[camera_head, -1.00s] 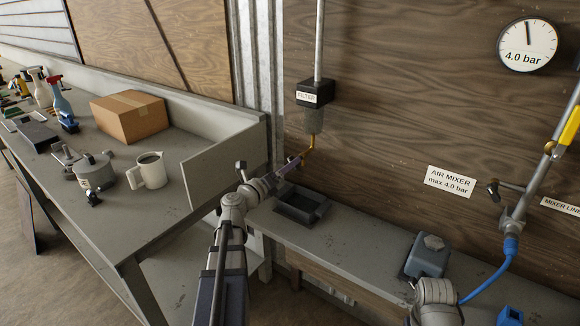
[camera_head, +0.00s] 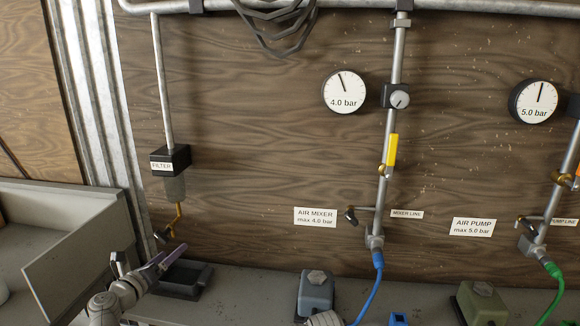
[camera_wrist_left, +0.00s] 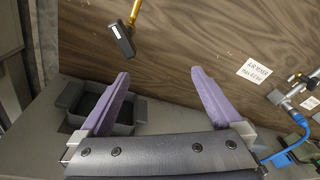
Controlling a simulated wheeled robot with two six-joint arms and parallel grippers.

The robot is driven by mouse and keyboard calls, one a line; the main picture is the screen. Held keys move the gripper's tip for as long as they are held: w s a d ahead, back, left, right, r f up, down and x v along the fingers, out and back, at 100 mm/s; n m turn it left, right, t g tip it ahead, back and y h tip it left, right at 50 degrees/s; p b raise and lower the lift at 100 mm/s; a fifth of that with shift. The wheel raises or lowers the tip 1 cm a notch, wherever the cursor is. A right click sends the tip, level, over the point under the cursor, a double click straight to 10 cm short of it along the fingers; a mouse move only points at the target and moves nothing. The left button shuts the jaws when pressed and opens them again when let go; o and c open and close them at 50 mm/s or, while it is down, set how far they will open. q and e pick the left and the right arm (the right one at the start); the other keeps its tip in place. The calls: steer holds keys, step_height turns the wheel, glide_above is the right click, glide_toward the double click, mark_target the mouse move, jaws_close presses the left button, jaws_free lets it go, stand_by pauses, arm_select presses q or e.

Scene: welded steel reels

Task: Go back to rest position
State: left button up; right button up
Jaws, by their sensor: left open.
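My left gripper (camera_head: 168,258) is at the lower left of the head view, just below the drain valve (camera_head: 166,234) under the filter (camera_head: 174,172). In the left wrist view its two purple fingers (camera_wrist_left: 160,80) are spread with nothing between them. The valve's black handle (camera_wrist_left: 122,40) hangs beyond the fingertips, apart from them. The black drain tray (camera_head: 205,282) sits on the bench behind the gripper, and it shows left of and behind the left finger in the wrist view (camera_wrist_left: 72,98). My right gripper is out of view; only a piece of that arm shows at the bottom edge.
A blue-grey box (camera_head: 316,291) and an olive box (camera_head: 482,302) stand on the low bench. A blue hose (camera_head: 370,290) and a green hose (camera_head: 553,298) hang from the pipes. Gauges read 4.0 bar (camera_head: 344,91) and 5.0 bar (camera_head: 534,101).

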arm_select(q)
steer(key=s+d+f+m+g+h+p, duration=0.1)
steer(key=s+d+f+m+g, duration=0.2)
steer(key=d+m, duration=0.55)
steer(key=s+d+f+m+g+h+p, duration=0.15)
steer(key=d+f+m+g, duration=0.25)
steer(key=d+m, duration=0.45)
steer(key=s+d+f+m+g+h, duration=0.1)
steer(key=s+d+f+m+g, duration=0.2)
steer(key=d+m, duration=0.5)
steer(key=s+d+f+m+g+y+p, duration=0.1)
steer(key=s+d+f+m+g+y, duration=0.1)
steer(key=s+m, duration=0.5)
steer(key=s+d+f+m+g+y+p, duration=0.2)
steer(key=s+d+m+g+y, duration=0.3)
steer(key=m, duration=0.6)
steer(key=shift+s+d+y, duration=0.25)
steer(key=shift+s+y, duration=0.5)
steer(key=shift+s, duration=0.3)
